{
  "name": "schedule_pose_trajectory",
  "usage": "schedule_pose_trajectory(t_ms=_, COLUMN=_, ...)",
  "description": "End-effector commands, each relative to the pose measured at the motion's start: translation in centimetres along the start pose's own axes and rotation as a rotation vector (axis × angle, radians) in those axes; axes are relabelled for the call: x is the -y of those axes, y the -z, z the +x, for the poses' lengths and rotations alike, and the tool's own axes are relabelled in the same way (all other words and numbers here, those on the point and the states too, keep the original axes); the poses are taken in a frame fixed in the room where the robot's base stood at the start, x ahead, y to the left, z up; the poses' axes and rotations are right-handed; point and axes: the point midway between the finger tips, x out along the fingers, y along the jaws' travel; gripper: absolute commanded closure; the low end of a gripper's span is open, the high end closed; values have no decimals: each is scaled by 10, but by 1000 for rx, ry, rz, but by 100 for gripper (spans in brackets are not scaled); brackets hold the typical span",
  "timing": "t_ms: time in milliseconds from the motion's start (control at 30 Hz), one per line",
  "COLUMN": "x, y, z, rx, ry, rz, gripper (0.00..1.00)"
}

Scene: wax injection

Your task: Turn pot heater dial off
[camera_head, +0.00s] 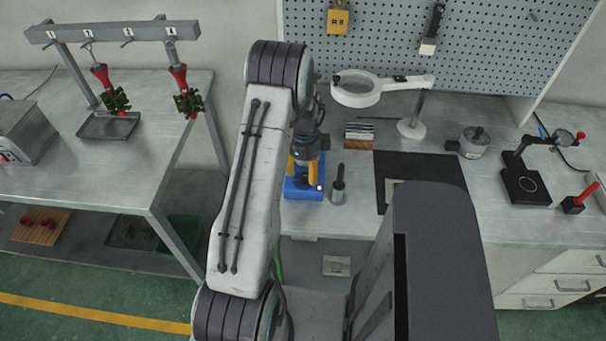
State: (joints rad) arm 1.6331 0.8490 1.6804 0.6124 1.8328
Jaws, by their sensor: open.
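A small round metal pot (474,143) with a dark top knob stands on the right bench. A dark knob-like part sticks out on its left side; I cannot tell whether this is the heater dial, or its setting. My gripper (305,176) points down over a blue item (303,190) near the bench's front edge, well left of the pot. It is open. My gripper partly hides the blue item, and I cannot tell whether they touch.
A dark cylinder tool (339,185) stands just right of my gripper. A magnifier lamp (358,90), a black mat (440,168) and a black stand (523,184) are on the bench. A grey box (22,130) sits on the left table.

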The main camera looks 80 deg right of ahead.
Motion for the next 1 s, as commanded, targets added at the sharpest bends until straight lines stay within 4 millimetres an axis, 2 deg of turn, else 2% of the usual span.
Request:
schedule_pose_trajectory(t_ms=100, x=-1, y=0, z=12, rx=-1, ry=-3, rz=-1, gripper=46)
schedule_pose_trajectory(t_ms=300, x=0, y=0, z=25, rx=0, ry=-1, rz=-2, gripper=46)
schedule_pose_trajectory(t_ms=700, x=0, y=0, z=28, rx=0, ry=1, rz=-2, gripper=46)
schedule_pose_trajectory(t_ms=1000, x=0, y=0, z=27, rx=0, ry=0, rz=-2, gripper=73)
